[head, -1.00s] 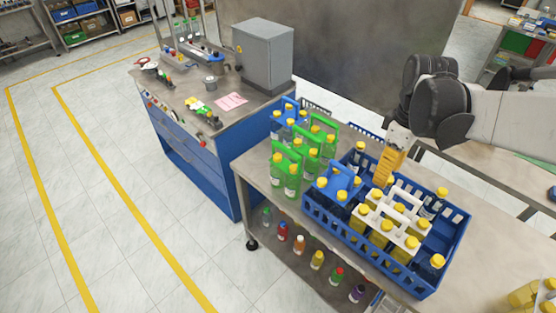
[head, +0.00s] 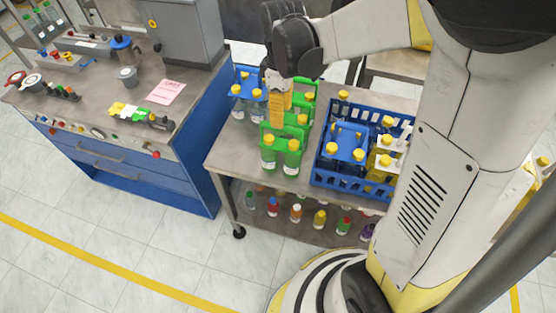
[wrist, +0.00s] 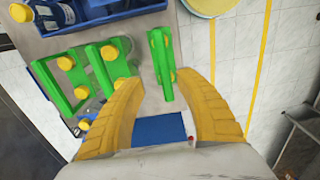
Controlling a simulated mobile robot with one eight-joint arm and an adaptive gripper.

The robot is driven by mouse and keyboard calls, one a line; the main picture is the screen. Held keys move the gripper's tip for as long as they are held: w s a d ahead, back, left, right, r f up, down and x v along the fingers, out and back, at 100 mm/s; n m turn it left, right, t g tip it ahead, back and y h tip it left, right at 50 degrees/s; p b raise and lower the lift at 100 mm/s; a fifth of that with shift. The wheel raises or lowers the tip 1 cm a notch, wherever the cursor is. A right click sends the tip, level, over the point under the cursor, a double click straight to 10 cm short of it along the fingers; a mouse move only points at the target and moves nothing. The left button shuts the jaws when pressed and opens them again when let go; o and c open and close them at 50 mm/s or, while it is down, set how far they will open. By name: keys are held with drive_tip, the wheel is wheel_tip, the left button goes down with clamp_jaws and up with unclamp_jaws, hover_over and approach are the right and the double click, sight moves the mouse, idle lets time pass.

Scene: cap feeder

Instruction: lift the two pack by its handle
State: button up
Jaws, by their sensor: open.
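Several green two packs stand in a row on the table, each with a carrier handle and yellow-capped bottles. The front green two pack (head: 281,152) shows upright in the head view. My gripper (head: 279,112) hangs over the row, its yellow fingers hiding part of the packs behind. In the wrist view my gripper (wrist: 156,72) is open and empty. The rightmost green pack (wrist: 160,58) shows in the gap between the fingertips. A middle green pack (wrist: 108,66) is beside the left finger, and another (wrist: 58,82) is further left. Contact cannot be told.
A blue crate (head: 322,180) with blue and white packs stands right of the row. A blue pack (head: 243,92) stands at the back left. Loose bottles (head: 296,212) stand on the lower shelf. A blue workbench (head: 180,178) is at left. Open floor lies in front.

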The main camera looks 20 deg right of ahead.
sight(282, 130)
drive_tip(key=f, duration=0.1)
drive_tip(key=f+b, duration=0.1)
drive_tip(key=f, duration=0.1)
drive_tip(key=s+f+b, duration=0.1)
drive_tip(key=f, duration=0.1)
drive_tip(key=shift+a, duration=0.1)
drive_tip(key=shift+f, duration=0.25)
drive_tip(key=shift+f+b, duration=0.3)
drive_tip(key=shift+b, duration=0.1)
